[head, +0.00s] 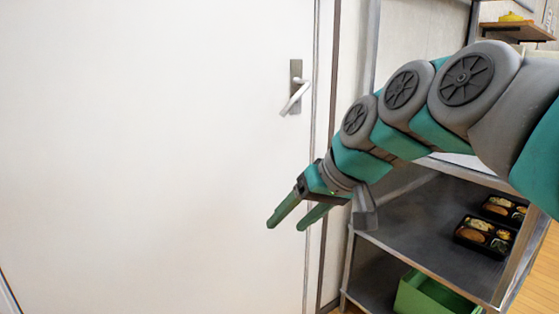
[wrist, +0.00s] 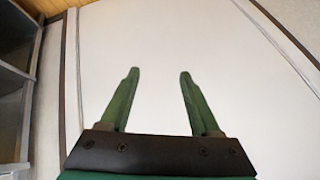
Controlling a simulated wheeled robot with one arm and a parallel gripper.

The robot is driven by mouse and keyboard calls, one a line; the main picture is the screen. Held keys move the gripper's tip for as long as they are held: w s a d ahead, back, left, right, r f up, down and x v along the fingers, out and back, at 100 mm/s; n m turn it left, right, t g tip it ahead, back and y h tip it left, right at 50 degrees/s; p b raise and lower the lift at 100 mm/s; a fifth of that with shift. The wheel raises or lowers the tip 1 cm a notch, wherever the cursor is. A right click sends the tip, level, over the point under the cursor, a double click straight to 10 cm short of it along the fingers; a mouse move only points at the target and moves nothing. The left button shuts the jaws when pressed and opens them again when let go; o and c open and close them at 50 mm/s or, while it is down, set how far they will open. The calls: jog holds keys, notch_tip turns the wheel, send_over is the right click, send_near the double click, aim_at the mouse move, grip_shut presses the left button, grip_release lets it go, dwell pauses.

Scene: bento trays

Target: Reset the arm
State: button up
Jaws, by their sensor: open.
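My gripper (head: 287,220) is open and empty, in the middle of the head view, at the end of my teal and grey arm. It points left and down toward a white door, left of the metal shelf. In the wrist view my gripper (wrist: 158,80) has its two green fingers apart with only a pale flat surface beyond them. My arm comes in from the right edge of the head view and covers part of the shelf.
The white door (head: 150,150) has a metal handle (head: 293,95). The metal shelf (head: 410,220) at right holds two bento trays, a nearer one (head: 484,237) and a farther one (head: 503,208). A green crate (head: 430,296) sits below them. A yellow item (head: 511,16) is on a wooden wall shelf.

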jog(key=s+d+f+m+g+h, duration=0.1)
jog(key=s+d+f+g+h, duration=0.2)
jog(key=s+d+f, duration=0.3)
jog(key=s+d+f+m+g+h, duration=0.2)
jog(key=s+d+f, duration=0.4)
jog(key=s+f, duration=1.1)
jog(key=s+g+h, duration=0.1)
jog(key=s, duration=0.1)
jog(key=shift+s+d+m, duration=0.3)
jog(key=shift+d, duration=0.1)
jog(key=shift+f, duration=0.1)
